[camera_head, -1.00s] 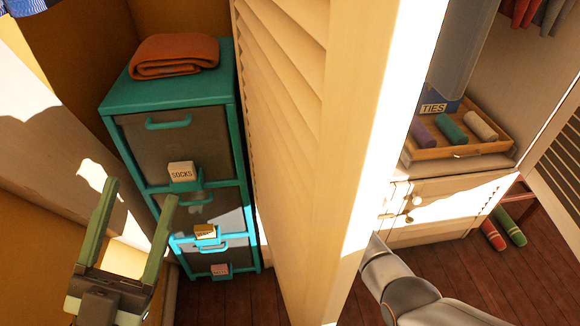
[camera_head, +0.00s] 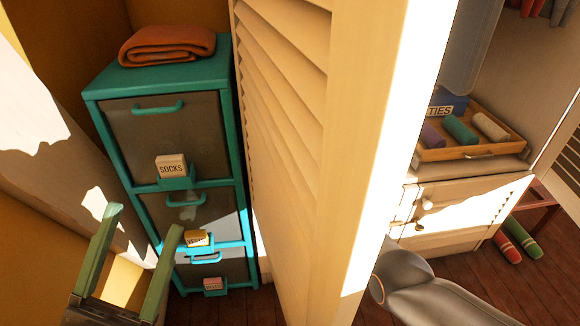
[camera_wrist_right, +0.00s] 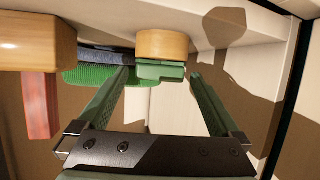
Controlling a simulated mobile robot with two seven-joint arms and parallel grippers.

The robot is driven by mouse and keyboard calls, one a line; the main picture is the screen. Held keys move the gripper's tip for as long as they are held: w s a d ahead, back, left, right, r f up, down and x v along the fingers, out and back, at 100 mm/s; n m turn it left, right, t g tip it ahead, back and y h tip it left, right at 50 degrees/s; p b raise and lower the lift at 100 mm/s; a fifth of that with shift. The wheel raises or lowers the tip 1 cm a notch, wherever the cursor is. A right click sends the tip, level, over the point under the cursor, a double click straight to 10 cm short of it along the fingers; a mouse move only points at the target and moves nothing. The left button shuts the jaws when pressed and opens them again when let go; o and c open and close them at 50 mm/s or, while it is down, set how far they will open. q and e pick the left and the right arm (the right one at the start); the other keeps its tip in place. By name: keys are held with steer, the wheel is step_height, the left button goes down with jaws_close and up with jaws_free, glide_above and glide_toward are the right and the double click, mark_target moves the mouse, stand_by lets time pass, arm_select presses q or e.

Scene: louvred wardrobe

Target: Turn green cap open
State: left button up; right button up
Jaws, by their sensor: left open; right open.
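In the right wrist view, a small green block-like piece (camera_wrist_right: 160,71) sits at a round wooden disc (camera_wrist_right: 164,44); it seems to be the green cap. My right gripper (camera_wrist_right: 162,76) is open, with its green fingers on either side of the piece. I cannot tell whether they touch it. In the head view my right gripper is hidden behind the louvred door, and the cap does not show. My left gripper (camera_head: 144,222) is open and empty at the lower left, in front of the teal drawer unit.
The louvred door (camera_head: 345,150) stands between my arms. The teal drawer unit (camera_head: 138,190) carries a folded orange cloth (camera_head: 168,46). A tie tray (camera_head: 470,150) is at right. In the wrist view, a green bristly thing (camera_wrist_right: 90,75) and a wooden block (camera_wrist_right: 35,40) are close left.

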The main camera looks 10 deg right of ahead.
steer(key=c, duration=1.3)
steer(key=b, duration=0.1)
steer(key=n+y+b, duration=0.1)
steer(key=b, duration=0.1)
steer(key=shift+w+d+f, duration=0.1)
steer(key=shift+d+f, duration=0.05)
steer(key=shift+d, duration=0.15)
steer(key=shift+n+g+y, duration=0.3)
steer(key=shift+y, duration=0.1)
steer(key=shift+n+g+y, duration=0.3)
steer(key=shift+n+y, duration=0.2)
steer(key=shift+a, duration=0.1)
steer(key=o, duration=1.3)
steer(key=shift+r, duration=0.2)
